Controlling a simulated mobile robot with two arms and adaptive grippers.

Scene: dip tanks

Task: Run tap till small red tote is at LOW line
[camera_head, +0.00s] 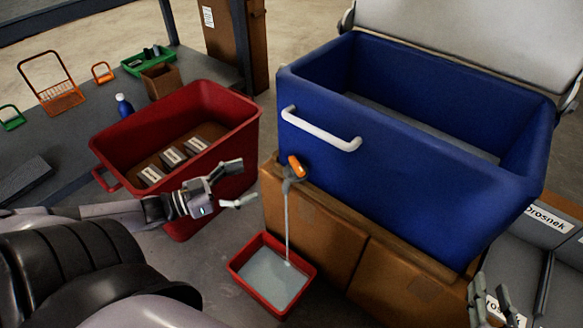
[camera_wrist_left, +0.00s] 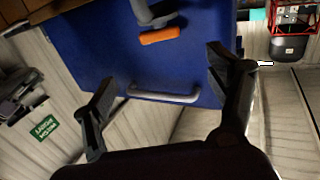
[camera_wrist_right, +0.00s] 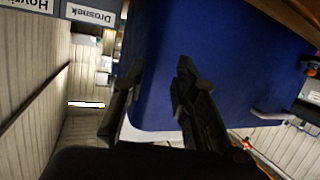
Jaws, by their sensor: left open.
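The small red tote (camera_head: 238,268) stands on the floor under the tap and holds pale liquid. A thin stream falls from the tap (camera_head: 290,181) into it. I cannot make out a LOW line on its walls. The tap's orange lever (camera_head: 296,166) is at the base of the blue tank (camera_head: 400,150); it also shows in the left wrist view (camera_wrist_left: 160,36). My left gripper (camera_head: 236,182) is open and empty, left of the tap and apart from it. My right gripper (camera_head: 490,303) is at the lower right, its fingers apart and empty, near the tank's right side.
A large red tote (camera_head: 115,150) with several grey blocks stands left of the tap. The blue tank has a white handle (camera_head: 320,130) and rests on a brown base (camera_head: 300,215). Grey boxes (camera_head: 548,228) stand at the right. A blue bottle (camera_head: 124,107) stands behind the large tote.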

